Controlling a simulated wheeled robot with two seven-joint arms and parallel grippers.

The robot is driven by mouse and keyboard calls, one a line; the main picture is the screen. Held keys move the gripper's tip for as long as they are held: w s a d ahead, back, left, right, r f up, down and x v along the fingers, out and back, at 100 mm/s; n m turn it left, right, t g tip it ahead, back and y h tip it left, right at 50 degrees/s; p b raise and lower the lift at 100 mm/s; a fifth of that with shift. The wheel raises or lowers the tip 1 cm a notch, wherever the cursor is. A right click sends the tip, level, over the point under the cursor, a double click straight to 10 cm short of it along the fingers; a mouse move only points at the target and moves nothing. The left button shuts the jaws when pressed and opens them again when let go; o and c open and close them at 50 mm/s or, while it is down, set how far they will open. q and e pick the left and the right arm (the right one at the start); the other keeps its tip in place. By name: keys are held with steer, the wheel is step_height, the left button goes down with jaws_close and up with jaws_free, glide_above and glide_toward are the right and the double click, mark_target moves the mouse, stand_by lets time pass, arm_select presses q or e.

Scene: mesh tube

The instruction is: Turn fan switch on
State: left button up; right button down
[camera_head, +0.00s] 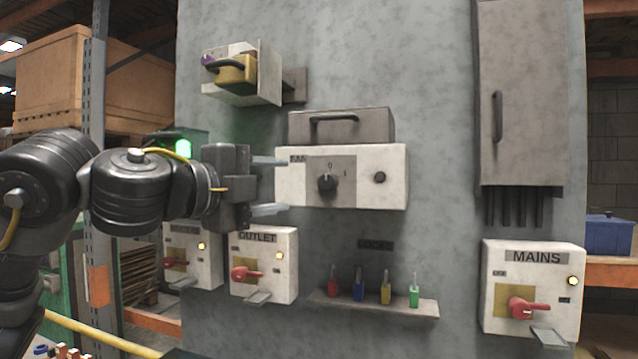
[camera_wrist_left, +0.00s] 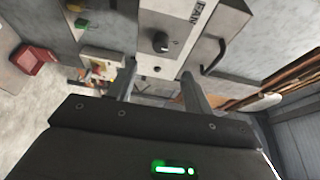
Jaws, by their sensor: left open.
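The fan switch box (camera_head: 381,191) is a white box on the grey wall with a "FAN" label, a dark rotary knob (camera_head: 327,184) on a grey plate and a small black button (camera_head: 380,178) to its right. The knob also shows in the left wrist view (camera_wrist_left: 160,41), ahead of the fingers. My left gripper (camera_head: 270,185) is open and empty at the left side of the fan box, its fingers pointing right toward the knob. It also shows in the left wrist view (camera_wrist_left: 157,88). Whether the fingertips touch the box is unclear. My right gripper is not in view.
A grey handled box (camera_head: 342,126) sits above the fan box. The outlet switch (camera_head: 264,264) with a red handle is below my left gripper. A shelf (camera_head: 373,307) holds several coloured padlocks. The mains box (camera_head: 533,290) is at right, below a grey cabinet (camera_head: 522,95).

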mark_target(324, 182)
arm_select(q)
steer(key=p+x, duration=0.4)
steer(key=x, duration=0.5)
steer(key=shift+w+d+r, duration=0.15)
steer(key=shift+w+d, duration=0.45)
steer(key=shift+w, duration=0.1)
steer(key=shift+c, duration=0.3)
steer(key=c, duration=0.9)
steer(key=shift+p, duration=0.3)
